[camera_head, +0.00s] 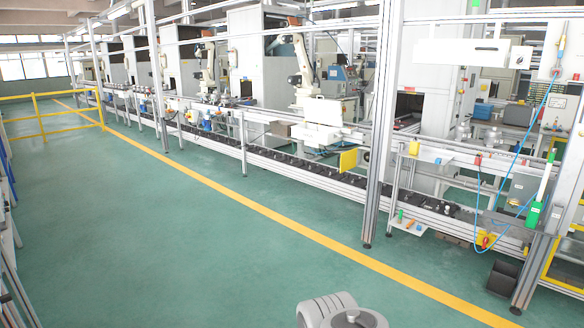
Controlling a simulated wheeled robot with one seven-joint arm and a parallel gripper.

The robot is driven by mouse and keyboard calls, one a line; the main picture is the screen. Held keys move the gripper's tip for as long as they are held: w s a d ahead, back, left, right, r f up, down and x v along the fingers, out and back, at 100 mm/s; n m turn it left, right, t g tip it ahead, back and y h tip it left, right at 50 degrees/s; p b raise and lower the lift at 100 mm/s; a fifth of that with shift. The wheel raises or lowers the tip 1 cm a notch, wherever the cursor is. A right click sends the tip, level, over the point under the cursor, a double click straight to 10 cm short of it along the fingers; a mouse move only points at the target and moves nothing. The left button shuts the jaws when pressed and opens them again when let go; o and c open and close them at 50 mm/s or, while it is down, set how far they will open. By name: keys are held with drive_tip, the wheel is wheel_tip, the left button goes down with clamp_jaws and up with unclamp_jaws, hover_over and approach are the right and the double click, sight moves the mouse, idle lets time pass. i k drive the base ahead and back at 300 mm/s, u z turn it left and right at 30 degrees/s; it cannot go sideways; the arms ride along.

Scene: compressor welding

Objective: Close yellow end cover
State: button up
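My gripper is not in view.
The green floor (150,230) is clear up to the line. A yellow stripe (270,224) runs along it. A tall grey post (378,150) stands right of the plate. A yellow railing (40,115) stands far left.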

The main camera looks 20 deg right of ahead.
sight(348, 161)
drive_tip(key=u, duration=0.4)
drive_tip(key=i, duration=0.95)
drive_tip(key=u, duration=0.3)
drive_tip(key=i, duration=4.15)
drive_tip(key=z, duration=1.15)
drive_tip(key=i, duration=0.95)
drive_tip(key=z, duration=1.6)
drive_tip(key=i, duration=0.8)
drive_tip(key=z, duration=0.25)
drive_tip(key=k, duration=0.3)
drive_tip(key=z, duration=0.45)
drive_tip(key=i, duration=1.2)
drive_tip(key=u, duration=0.15)
